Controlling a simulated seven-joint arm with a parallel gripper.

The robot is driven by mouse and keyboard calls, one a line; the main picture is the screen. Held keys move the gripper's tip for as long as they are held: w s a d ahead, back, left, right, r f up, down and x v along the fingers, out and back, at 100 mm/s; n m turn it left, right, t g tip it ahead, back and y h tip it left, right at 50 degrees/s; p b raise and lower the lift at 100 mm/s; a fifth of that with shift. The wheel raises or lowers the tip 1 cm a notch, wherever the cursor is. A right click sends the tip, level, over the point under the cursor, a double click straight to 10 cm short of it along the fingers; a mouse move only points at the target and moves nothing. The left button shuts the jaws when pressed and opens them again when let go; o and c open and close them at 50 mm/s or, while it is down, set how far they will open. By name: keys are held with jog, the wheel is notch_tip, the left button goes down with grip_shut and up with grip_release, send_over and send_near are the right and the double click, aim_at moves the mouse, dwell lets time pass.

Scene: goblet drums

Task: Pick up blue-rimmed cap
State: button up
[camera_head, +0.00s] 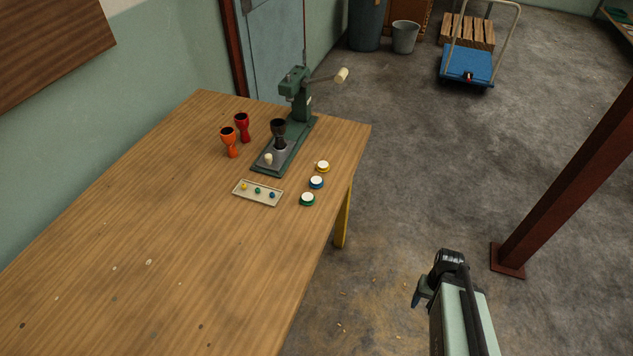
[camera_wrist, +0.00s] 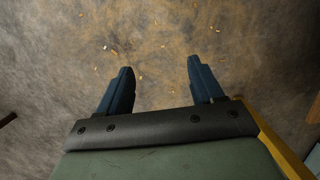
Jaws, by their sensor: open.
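The blue-rimmed cap (camera_head: 316,182), with a white top, lies on the wooden table (camera_head: 150,230) near its right edge. It sits between a yellow-rimmed cap (camera_head: 323,166) behind it and a green-rimmed cap (camera_head: 307,199) in front. My gripper (camera_head: 420,296) is off the table to the right, over the floor, well away from the caps. In the wrist view its two dark blue fingers (camera_wrist: 160,80) are spread apart with only floor between them. No cap shows in the wrist view.
A green lever press (camera_head: 298,100) holds a black goblet drum (camera_head: 278,131). Orange (camera_head: 230,141) and red (camera_head: 242,127) goblet drums stand left of it. A small tray (camera_head: 248,197) with coloured pieces lies left of the caps. A rust-red post (camera_head: 570,180) stands at right.

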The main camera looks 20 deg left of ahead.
jog(key=w+a+r+n+t, duration=0.2)
jog(key=w+a+r+n, duration=0.5)
jog(key=w+a+r, duration=0.85)
jog(key=s+a+r+n, duration=0.1)
jog(key=a+r+n, duration=1.2)
jog(key=a+r, duration=1.2)
send_over(317, 180)
notch_tip(317, 180, down, 8)
jog(key=shift+s+r, duration=0.15)
jog(key=shift+r, duration=0.05)
jog(key=shift+w+f, duration=0.2)
jog(key=shift+f, duration=3.05)
jog(key=c, duration=0.9)
